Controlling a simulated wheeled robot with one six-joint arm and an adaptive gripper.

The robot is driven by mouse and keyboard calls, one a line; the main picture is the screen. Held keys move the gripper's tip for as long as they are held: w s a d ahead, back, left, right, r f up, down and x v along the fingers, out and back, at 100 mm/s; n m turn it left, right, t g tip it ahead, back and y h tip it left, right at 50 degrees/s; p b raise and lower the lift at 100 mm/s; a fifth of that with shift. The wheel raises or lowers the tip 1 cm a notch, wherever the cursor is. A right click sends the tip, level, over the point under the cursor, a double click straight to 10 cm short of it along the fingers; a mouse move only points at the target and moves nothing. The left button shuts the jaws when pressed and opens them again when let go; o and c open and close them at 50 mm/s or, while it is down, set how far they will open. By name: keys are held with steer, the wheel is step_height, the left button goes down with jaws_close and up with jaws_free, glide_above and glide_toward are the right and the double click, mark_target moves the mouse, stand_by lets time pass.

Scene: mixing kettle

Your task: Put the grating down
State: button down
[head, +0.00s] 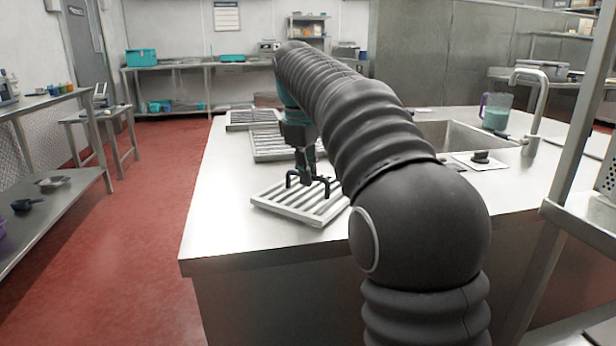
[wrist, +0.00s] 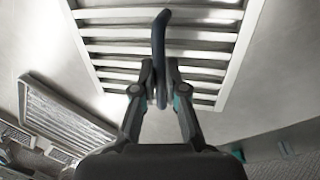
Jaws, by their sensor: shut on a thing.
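The grating (head: 287,209) is a pale square frame with several parallel slats and a dark raised handle. It is at the near left part of the steel counter, and it fills the upper part of the wrist view (wrist: 232,62). My gripper (head: 306,177) points down over the grating, and its fingers are shut on the dark handle (wrist: 160,40). The grating looks flat and low over the counter top; I cannot tell whether it touches the surface. My arm hides the counter to its right.
Two more gratings lie farther back on the counter (head: 225,232), the nearer one (head: 280,143) just behind. A sink (head: 455,136) with a tap (head: 540,105), a jug (head: 496,112) and a small dark object on a white plate (head: 481,158) are at right. Counter is bare at the near left.

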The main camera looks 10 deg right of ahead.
steer(key=c, duration=1.2)
jaws_free()
steer(key=shift+f, duration=0.1)
steer(key=r, duration=0.4)
steer(key=s+a+r+p, duration=0.1)
steer(key=r, duration=0.3)
steer(key=r+p, duration=0.1)
steer(key=r, duration=0.2)
steer(key=shift+s+a+r, duration=0.25)
steer(key=shift+s+r, duration=0.05)
steer(key=shift+r, duration=0.1)
